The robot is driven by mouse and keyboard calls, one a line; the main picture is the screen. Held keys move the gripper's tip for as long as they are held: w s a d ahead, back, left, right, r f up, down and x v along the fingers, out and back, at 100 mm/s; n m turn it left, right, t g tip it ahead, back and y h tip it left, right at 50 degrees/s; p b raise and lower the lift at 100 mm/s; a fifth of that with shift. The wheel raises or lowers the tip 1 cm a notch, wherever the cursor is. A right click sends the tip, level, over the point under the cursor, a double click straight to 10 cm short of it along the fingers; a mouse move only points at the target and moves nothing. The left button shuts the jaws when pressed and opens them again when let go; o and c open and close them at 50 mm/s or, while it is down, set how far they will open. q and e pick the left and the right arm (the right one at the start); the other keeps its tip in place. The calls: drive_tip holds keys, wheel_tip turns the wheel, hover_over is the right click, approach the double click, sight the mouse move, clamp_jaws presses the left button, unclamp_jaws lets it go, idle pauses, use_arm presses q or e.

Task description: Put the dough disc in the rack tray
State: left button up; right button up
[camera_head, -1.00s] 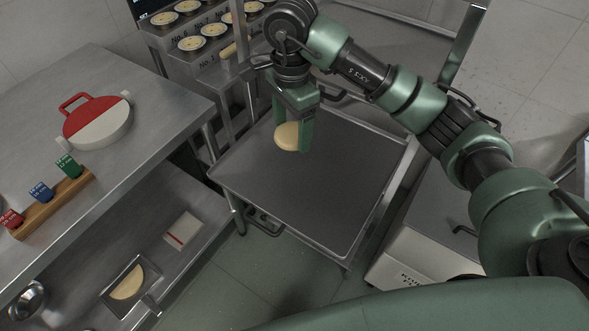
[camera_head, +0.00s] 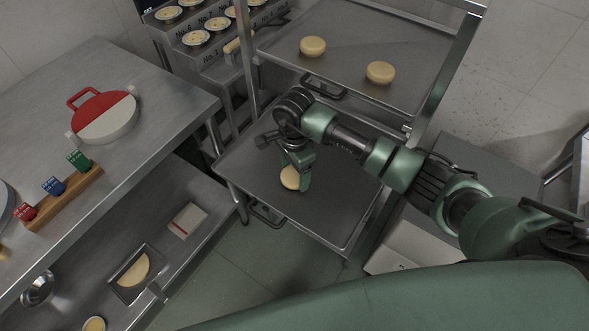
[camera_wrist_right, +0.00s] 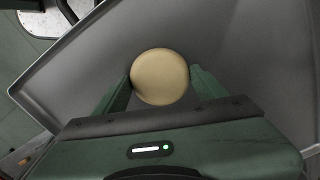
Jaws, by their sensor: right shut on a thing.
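The pale round dough disc (camera_head: 290,178) is between the fingers of my right gripper (camera_head: 296,181), low over the grey rack tray (camera_head: 330,215). In the right wrist view the dough disc (camera_wrist_right: 160,77) sits between both green fingertips, with the tray (camera_wrist_right: 235,60) behind it. My right gripper is shut on the disc. I cannot tell whether the disc touches the tray. The tray shows no other dough on it. My left gripper is not in view.
An upper rack tray (camera_head: 360,60) holds two dough discs. A steel table (camera_head: 150,70) with a red and white round tool (camera_head: 104,117) stands at left. A lower shelf holds a small tray with dough (camera_head: 135,270). Filled tins (camera_head: 195,38) stand at the back.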

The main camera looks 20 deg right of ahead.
sight(294, 175)
drive_tip(key=shift+f, duration=0.3)
drive_tip(key=o, duration=1.4)
drive_tip(key=shift+o, duration=0.2)
drive_tip(key=shift+r, duration=0.15)
wheel_tip(294, 175, up, 12)
drive_tip(key=b, duration=0.3)
